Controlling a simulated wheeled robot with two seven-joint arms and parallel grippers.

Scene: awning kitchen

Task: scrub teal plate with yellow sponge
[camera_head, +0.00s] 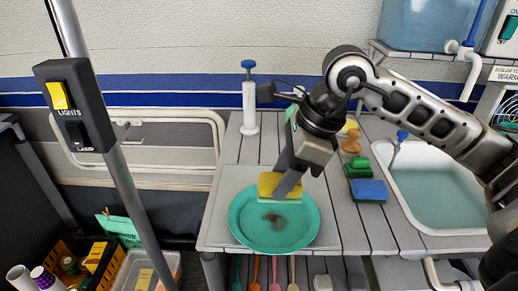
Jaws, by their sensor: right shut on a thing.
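The teal plate (254,235) lies on the slatted counter near its front edge. A dark brown stain (276,221) marks the plate's middle. My right gripper (281,190) comes in from the right and is shut on the yellow sponge (268,184). The sponge has a green underside and is at the far part of the plate, just behind the stain. I cannot tell whether it touches the plate. My left gripper is not in view.
A sink with water (440,195) is further right. A white pump (249,110) stands behind. A pole with a switch box (75,105) rises at left.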

